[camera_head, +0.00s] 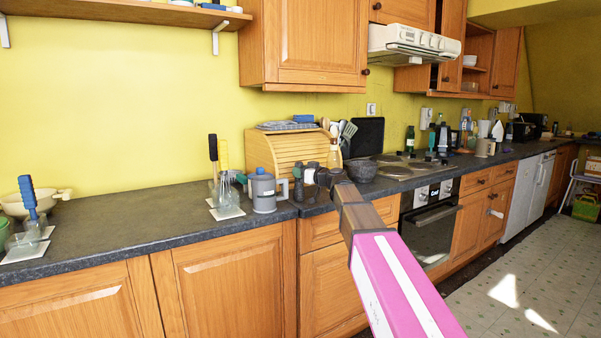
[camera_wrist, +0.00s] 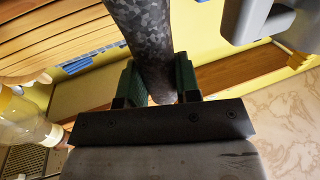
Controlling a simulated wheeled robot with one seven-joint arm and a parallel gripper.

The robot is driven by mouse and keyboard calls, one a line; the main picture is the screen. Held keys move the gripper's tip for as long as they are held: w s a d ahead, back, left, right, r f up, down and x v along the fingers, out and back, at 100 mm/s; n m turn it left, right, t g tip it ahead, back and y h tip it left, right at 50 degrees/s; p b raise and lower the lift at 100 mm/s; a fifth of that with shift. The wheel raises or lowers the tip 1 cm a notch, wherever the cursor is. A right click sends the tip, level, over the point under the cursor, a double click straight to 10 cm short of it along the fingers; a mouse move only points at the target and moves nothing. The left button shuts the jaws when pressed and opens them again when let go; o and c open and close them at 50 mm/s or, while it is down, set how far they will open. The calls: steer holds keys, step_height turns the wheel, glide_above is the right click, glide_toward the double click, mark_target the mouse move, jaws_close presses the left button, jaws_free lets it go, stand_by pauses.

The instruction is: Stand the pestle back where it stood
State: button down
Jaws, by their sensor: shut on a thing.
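The pestle (camera_wrist: 145,35) is a mottled grey stone rod in the wrist view. My gripper (camera_wrist: 158,85) is shut on it, with one green finger pad on each side. In the head view my gripper (camera_head: 310,174) is above the counter, just right of the grey jug, and the pestle (camera_head: 298,189) shows as a dark upright shape there. Whether its lower end touches the counter cannot be told. A dark grey bowl (camera_head: 361,171), perhaps the mortar, stands on the counter to the right of my gripper.
A grey jug (camera_head: 263,191) with a handle stands close left of my gripper; its handle shows in the wrist view (camera_wrist: 262,20). A wooden bread bin (camera_head: 290,150) is behind. Utensil holders stand further left on white mats. Counter between them is clear.

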steer(key=shift+f, duration=0.1)
stand_by(0.3)
steer(key=c, duration=0.8)
jaws_free()
steer(key=shift+o, duration=0.2)
steer(key=shift+s+d, duration=0.15)
steer(key=v, duration=0.7)
steer(key=shift+s+d, duration=0.2)
steer(key=shift+d, duration=0.05)
stand_by(0.8)
steer(key=v, duration=1)
steer(key=shift+s+d, duration=0.3)
steer(key=shift+f, duration=0.1)
